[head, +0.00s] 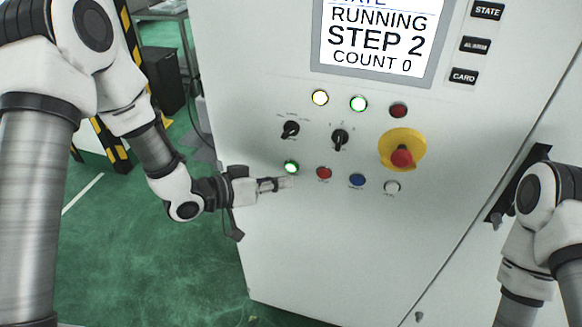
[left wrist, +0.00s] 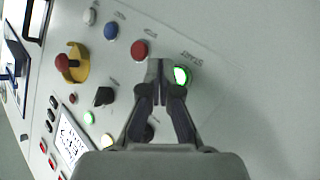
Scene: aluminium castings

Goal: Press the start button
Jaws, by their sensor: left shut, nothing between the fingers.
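The start button (head: 291,167) is the green, lit one at the left end of the lower row on the white control panel. It also shows lit in the left wrist view (left wrist: 181,76), beside the fingertips, with a label next to it. My left gripper (head: 288,182) is shut and empty. Its tips are just below the button in the head view, close to the panel; I cannot tell whether they touch it. In the left wrist view the closed fingers (left wrist: 160,68) lie between the green and red buttons. My right gripper is out of view.
The screen (head: 377,38) reads RUNNING, STEP 2, COUNT 0. Red (head: 324,173), blue (head: 357,180) and white (head: 392,187) buttons continue the row. A red emergency stop (head: 401,156) on yellow, two black selector switches (head: 340,138) and lamps sit above. The panel below is bare.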

